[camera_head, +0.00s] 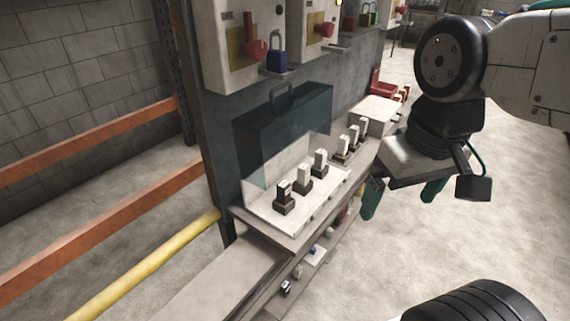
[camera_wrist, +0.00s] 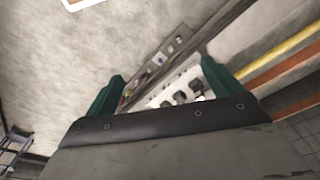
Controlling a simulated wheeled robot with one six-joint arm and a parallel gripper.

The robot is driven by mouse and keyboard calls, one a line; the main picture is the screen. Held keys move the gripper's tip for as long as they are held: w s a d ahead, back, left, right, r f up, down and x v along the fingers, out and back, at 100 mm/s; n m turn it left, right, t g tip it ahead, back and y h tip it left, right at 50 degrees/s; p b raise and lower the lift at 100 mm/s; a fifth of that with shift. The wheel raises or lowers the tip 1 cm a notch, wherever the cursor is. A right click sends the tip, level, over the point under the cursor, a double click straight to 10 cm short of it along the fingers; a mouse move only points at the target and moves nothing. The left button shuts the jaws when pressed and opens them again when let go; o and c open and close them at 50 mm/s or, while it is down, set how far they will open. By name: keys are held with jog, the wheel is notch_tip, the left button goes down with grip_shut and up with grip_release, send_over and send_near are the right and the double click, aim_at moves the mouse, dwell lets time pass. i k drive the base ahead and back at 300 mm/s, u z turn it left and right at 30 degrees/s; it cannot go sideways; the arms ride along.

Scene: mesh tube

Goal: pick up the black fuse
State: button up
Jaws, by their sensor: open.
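Several fuse-like pieces with white bodies and dark bases stand in a row on the white tray (camera_head: 262,212). The nearest piece (camera_head: 284,196) has the darkest look. A small black-and-white item (camera_head: 286,288) lies on the lower shelf. I cannot tell for sure which of these is the black fuse. My gripper (camera_head: 403,195) hangs in the air to the right of the row, open and empty, touching nothing. In the wrist view my gripper (camera_wrist: 160,88) shows two green fingers spread apart, with the white tray and dark pieces beyond and partly hidden by its body.
A transparent dark cover (camera_head: 285,125) with a handle stands behind the row. Switch boxes (camera_head: 232,40) with red handles and a blue padlock (camera_head: 276,55) hang above. A yellow rail (camera_head: 145,265) and orange rails (camera_head: 100,232) run at left. The floor at right is clear.

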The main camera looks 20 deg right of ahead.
aim_at(284, 188)
jog(key=z, duration=0.5)
jog(key=k, duration=0.6)
jog(key=z, duration=0.6)
jog(key=i, duration=1.2)
jog(key=u, duration=0.8)
